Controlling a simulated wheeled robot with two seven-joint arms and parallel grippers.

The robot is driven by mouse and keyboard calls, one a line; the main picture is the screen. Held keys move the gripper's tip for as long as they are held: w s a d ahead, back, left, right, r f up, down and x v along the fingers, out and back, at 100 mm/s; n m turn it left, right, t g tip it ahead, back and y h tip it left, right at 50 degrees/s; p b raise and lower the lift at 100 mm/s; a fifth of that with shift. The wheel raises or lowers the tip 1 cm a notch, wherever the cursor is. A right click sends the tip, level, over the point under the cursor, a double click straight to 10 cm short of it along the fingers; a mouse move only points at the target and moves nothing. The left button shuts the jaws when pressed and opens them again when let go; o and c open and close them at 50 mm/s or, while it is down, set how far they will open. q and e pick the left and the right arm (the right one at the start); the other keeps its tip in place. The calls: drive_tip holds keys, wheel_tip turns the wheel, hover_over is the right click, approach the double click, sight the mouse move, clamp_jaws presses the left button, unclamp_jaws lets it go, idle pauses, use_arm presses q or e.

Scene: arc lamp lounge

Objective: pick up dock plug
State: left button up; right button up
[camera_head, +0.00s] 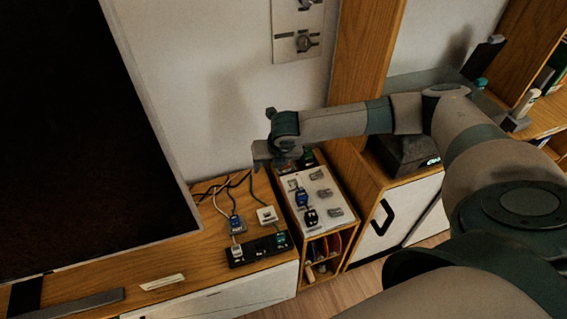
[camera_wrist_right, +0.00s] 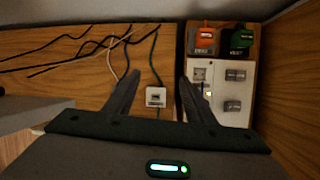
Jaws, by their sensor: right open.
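Several small plugs are in view, and I cannot tell for sure which is the dock plug. A blue plug (camera_head: 235,222) and a white plug (camera_head: 237,251) are at the left of a black strip (camera_head: 260,250). A green plug (camera_head: 280,238) is at the strip's right end. A white square piece (camera_head: 266,215) on a green cable lies behind the strip; it also shows in the wrist view (camera_wrist_right: 156,96), between and beyond my fingers. My right gripper (camera_head: 272,160) is open and empty, in the air above the cabinet; its fingers show in the wrist view (camera_wrist_right: 160,76). My left gripper is out of view.
A white panel (camera_head: 322,204) with blue and black plugs and grey fittings stands right of the strip. Orange (camera_wrist_right: 203,40) and green (camera_wrist_right: 238,40) connectors sit at its far end. A large dark screen (camera_head: 80,130) stands at left. Loose cables (camera_head: 222,186) run near the wall.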

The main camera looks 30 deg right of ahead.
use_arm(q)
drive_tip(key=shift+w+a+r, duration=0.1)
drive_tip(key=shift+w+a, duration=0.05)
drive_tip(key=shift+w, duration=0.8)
use_arm(e)
drive_tip(key=w+d+r+n+h, duration=0.1)
drive_tip(key=w+d+r, duration=0.1)
drive_tip(key=d, duration=0.7)
drive_tip(key=shift+r+n, duration=0.3)
drive_tip(key=shift+r, duration=0.4)
drive_tip(key=p+x, duration=0.1)
drive_tip(key=x, duration=1)
drive_tip(key=shift+d, duration=0.15)
drive_tip(key=shift+w+f, duration=0.25)
drive_tip(key=shift+f, duration=0.3)
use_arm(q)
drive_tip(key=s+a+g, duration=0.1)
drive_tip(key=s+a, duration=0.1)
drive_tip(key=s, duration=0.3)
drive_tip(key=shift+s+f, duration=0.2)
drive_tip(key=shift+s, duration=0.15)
